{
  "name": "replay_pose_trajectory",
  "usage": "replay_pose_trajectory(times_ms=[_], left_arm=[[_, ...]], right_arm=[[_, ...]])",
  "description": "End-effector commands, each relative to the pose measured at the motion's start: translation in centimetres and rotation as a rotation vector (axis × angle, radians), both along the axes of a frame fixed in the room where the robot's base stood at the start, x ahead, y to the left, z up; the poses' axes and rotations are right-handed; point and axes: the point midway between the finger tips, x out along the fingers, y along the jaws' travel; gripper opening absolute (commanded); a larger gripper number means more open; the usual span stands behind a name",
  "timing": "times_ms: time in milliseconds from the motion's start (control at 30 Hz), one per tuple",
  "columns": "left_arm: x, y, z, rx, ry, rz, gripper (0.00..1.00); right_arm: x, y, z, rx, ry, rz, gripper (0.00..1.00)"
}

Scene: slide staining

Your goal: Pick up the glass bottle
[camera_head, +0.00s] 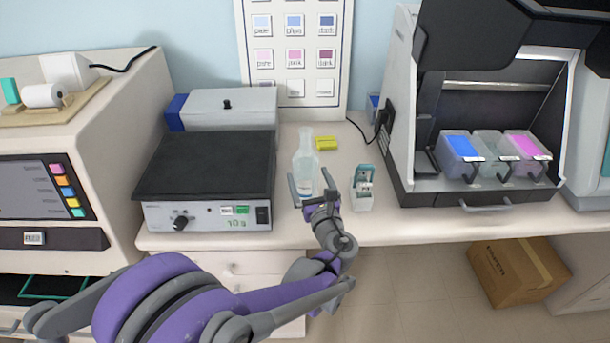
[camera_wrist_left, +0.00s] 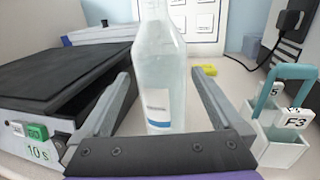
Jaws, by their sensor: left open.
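The glass bottle (camera_head: 305,160) is clear, with a narrow neck and a pale label, and stands upright on the bench. My left gripper (camera_head: 309,183) is in front of it with its fingers open. In the left wrist view, the bottle (camera_wrist_left: 160,75) stands between the two spread fingers (camera_wrist_left: 162,85), with a visible gap on each side. The bottle's base is hidden behind the gripper's palm. My right gripper is in neither view.
A black-topped heater box (camera_head: 207,165) stands close left of the bottle. A small white slide holder with a teal handle (camera_head: 362,190) stands close right. A yellow item (camera_head: 326,143) lies behind. A staining machine (camera_head: 495,195) with coloured tubs stands farther right.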

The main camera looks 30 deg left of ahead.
Motion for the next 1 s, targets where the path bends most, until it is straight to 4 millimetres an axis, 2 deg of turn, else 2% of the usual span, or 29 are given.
replay_pose_trajectory(times_ms=[267, 533, 833, 867, 1000], left_arm=[[1.8, 1.9, 0.1, -0.002, -0.001, 0.001, 1.00], [4.6, 4.6, 0.2, -0.004, -0.002, 0.002, 1.00], [5.0, 4.9, 0.1, -0.004, -0.001, -0.001, 1.00], [5.0, 4.9, 0.1, -0.004, -0.001, -0.001, 0.96], [5.0, 4.9, 0.1, -0.004, -0.001, 0.000, 0.71]], right_arm=[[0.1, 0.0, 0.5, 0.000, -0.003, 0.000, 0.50], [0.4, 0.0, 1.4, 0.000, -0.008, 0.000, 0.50], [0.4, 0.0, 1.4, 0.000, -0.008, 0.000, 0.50], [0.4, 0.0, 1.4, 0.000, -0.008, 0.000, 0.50], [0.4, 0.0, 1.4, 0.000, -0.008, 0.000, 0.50]])
